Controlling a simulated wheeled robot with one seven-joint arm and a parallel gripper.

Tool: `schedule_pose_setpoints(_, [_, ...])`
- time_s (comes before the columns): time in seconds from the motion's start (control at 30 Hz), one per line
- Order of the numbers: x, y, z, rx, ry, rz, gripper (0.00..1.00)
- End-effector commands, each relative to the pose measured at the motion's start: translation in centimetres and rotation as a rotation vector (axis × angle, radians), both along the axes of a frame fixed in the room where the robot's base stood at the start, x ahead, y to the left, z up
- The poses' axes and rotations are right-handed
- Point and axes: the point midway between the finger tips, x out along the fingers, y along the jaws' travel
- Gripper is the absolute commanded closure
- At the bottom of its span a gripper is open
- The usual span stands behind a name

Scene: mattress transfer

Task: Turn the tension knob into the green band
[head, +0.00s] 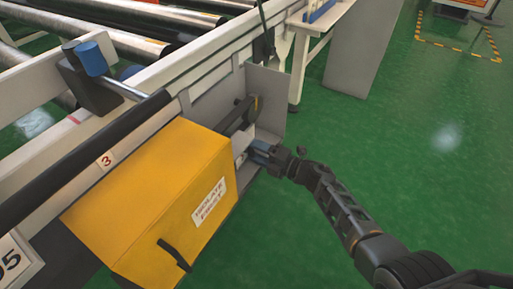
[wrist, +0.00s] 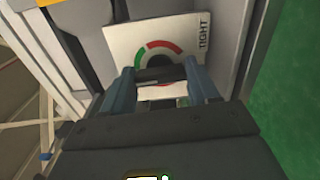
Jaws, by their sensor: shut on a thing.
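The tension knob (wrist: 161,74) is a dark bar on a round hub, in the middle of the wrist view. It sits on a white dial plate (wrist: 122,40) marked TIGHT at the right. In the head view my gripper (head: 259,152) reaches into the recess beside the yellow box, and the knob is hidden there. I cannot tell where the knob's pointer stands.
A yellow box (head: 150,195) labelled ISOLATE FIRST stands left of my gripper, with a black handle (head: 174,254) on its front. A grey panel (head: 266,100) rises behind the recess. A roller conveyor (head: 125,40) runs behind. The green floor (head: 400,150) at the right is open.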

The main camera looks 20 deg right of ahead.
Motion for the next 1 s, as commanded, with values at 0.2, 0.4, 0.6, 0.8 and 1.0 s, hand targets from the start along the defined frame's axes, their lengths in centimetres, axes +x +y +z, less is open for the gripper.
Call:
schedule_pose_setpoints(0.2, [0.01, -0.09, 0.05, 0.162, 0.120, -0.002, 0.71])
schedule_pose_setpoints(0.4, [-0.03, -0.04, -0.05, 0.290, 0.213, -0.001, 0.71])
schedule_pose_setpoints(0.6, [-0.02, -0.03, -0.10, 0.383, 0.281, -0.001, 0.71])
schedule_pose_setpoints(0.8, [-0.03, -0.01, -0.17, 0.438, 0.321, -0.001, 0.71])
schedule_pose_setpoints(1.0, [-0.04, 0.00, -0.21, 0.458, 0.336, -0.001, 0.71])
